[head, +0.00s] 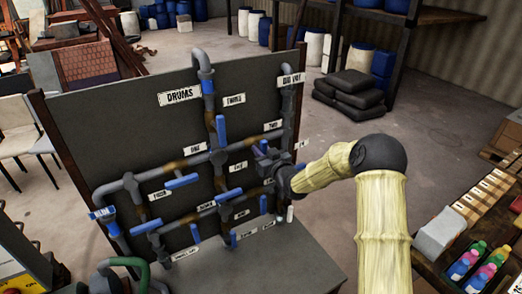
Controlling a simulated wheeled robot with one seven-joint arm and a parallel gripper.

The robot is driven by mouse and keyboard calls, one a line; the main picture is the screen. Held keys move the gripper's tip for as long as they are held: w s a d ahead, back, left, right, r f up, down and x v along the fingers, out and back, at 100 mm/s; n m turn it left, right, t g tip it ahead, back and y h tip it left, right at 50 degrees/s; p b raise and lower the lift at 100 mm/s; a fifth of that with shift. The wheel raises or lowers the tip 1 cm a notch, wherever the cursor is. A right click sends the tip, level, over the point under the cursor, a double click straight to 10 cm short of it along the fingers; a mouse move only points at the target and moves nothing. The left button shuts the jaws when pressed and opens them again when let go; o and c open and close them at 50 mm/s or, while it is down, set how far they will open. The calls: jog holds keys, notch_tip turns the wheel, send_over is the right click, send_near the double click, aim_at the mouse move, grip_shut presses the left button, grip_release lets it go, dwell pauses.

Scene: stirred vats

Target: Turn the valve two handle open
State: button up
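A dark upright panel carries a network of grey pipes (130,180) with several blue valve handles. A small white label that seems to read TWO (273,126) sits on the panel's right half. A small bit of blue (263,145) shows just below that label, beside my gripper, and may be part of the valve two handle. My dark gripper (263,162) is in front of the pipes below the label, at the end of my pale-sleeved arm. It hides much of the pipework there. I cannot tell whether its fingers are open, or whether they touch a handle.
Other blue handles stand nearby, including an upright one (221,131) left of my gripper and a horizontal one (229,194) below left. A grey bench top (290,262) lies under the panel. A crate of coloured bottles (480,262) stands at the right.

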grip_shut()
jog(key=shift+f+n+b, duration=0.15)
jog(key=shift+n+b, duration=0.25)
jog(key=shift+b, duration=0.75)
jog(key=n+b, duration=0.2)
jog(key=b, duration=0.3)
jog(key=shift+f, duration=0.15)
jog(key=n+b, duration=0.5)
jog(key=b, duration=0.6)
jog(key=shift+s+a+n, duration=0.1)
jog(key=shift+n, duration=0.3)
jog(key=n+b, duration=0.4)
jog(key=b, duration=0.2)
jog(key=n+b, duration=0.4)
jog(key=shift+r, duration=0.2)
